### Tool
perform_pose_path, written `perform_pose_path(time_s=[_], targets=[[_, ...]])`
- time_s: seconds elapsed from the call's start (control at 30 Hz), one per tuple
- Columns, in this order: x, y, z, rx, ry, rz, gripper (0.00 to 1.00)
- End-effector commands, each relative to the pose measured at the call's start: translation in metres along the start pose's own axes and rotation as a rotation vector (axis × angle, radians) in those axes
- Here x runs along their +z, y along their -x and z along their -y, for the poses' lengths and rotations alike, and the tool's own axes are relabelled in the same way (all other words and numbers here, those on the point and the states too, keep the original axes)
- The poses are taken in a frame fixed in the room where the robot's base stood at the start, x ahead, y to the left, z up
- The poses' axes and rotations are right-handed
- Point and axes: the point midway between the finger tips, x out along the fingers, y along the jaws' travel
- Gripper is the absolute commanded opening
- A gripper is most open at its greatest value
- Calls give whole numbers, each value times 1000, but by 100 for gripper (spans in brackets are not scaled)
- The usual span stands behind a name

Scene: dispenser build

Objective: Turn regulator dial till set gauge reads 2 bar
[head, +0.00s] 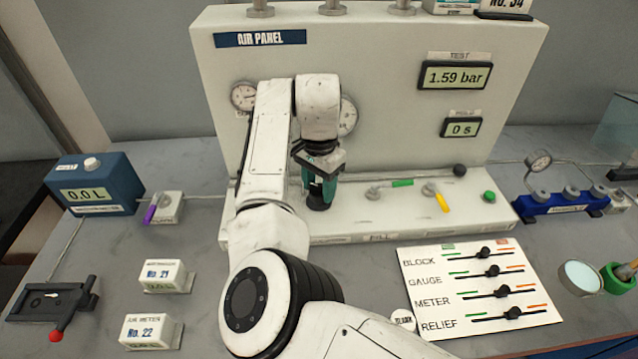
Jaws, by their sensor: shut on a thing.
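My gripper (320,185) points down at the ledge of the white air panel (390,60). Its jaws are shut on the dark regulator dial (318,205), which shows only in part beneath the fingers. A round gauge (243,96) sits on the panel left of my arm. A second round gauge (348,117) is partly hidden behind my arm. Their needle readings are too small to tell, and I cannot tell which is the set gauge. The test display (455,76) reads 1.59 bar. The hold display (461,128) reads 0 s.
On the ledge right of my gripper are a green lever (402,183), a yellow lever (443,203) and a green button (489,196). A slider card (480,290) lies in front. A blue 0.0 L box (95,185) stands left. Bare grey table lies between.

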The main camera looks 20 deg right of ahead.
Motion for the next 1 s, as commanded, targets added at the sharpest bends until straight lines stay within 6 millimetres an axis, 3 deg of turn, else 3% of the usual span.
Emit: perform_pose_path(time_s=[0.17,0.2,0.43,0.77,1.0], targets=[[0,0,1,-2,2,0,18],[0,0,1,-2,2,0,51],[0,0,0,-1,2,0,73],[0,5,0,-1,1,-1,73],[-1,41,1,-4,-1,-3,73]])
